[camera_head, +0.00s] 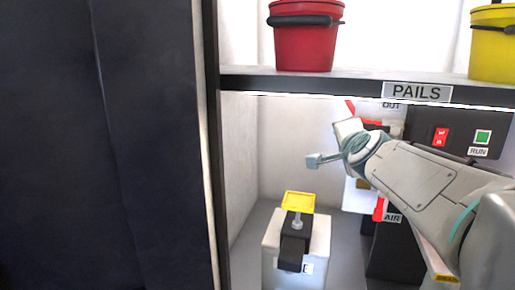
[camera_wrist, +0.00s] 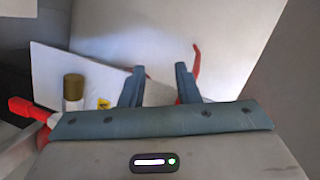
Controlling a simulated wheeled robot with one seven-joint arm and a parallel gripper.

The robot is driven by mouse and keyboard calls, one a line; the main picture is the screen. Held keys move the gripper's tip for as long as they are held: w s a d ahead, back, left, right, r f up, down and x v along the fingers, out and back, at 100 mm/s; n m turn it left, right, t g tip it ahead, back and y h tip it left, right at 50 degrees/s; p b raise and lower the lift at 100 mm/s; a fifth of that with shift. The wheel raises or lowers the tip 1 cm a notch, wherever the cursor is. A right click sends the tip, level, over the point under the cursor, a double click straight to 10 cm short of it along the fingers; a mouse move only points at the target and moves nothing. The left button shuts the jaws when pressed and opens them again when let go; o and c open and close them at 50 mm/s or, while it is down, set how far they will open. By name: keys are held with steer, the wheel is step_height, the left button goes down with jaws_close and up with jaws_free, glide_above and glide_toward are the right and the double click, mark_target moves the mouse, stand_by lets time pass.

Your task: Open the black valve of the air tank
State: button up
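My gripper (camera_wrist: 160,88) is open, its two blue-grey fingers apart with nothing seen between them. In the head view my gripper (camera_head: 318,161) is in the bay below the shelf, above and right of a white container. Behind my arm is a panel with an AIR label (camera_head: 392,217) and a red part (camera_head: 379,208) beside it. I cannot make out a black valve on an air tank in either view; my arm hides part of that area. The wrist view shows a red handle (camera_wrist: 20,107) and a brass-topped cylinder (camera_wrist: 73,88) left of the fingers.
The white container (camera_head: 315,240) has a black top piece and a yellow handle (camera_head: 299,202). A shelf labelled PAILS (camera_head: 416,93) holds a red pail (camera_head: 303,40) and a yellow pail (camera_head: 492,50). A dark panel (camera_head: 110,150) fills the left. A control box has a RUN label (camera_head: 478,152).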

steer(key=s+a+f+n+g+y+p, duration=0.3)
steer(key=s+a+f+n+g+p, duration=0.35)
steer(key=s+n, duration=0.35)
steer(key=s+d+f+n+g+h+p, duration=0.1)
steer(key=s+f+n+g+p, duration=0.1)
steer(key=s, duration=0.6)
steer(key=s+d+f+n+g+h+p, duration=0.1)
steer(key=s+f+n+g+p, duration=0.1)
steer(key=s, duration=0.6)
step_height(320, 180, down, 4)
steer(key=shift+r+n+g+p, duration=0.15)
steer(key=shift+n+g+p, duration=0.35)
steer(key=shift+g, duration=0.65)
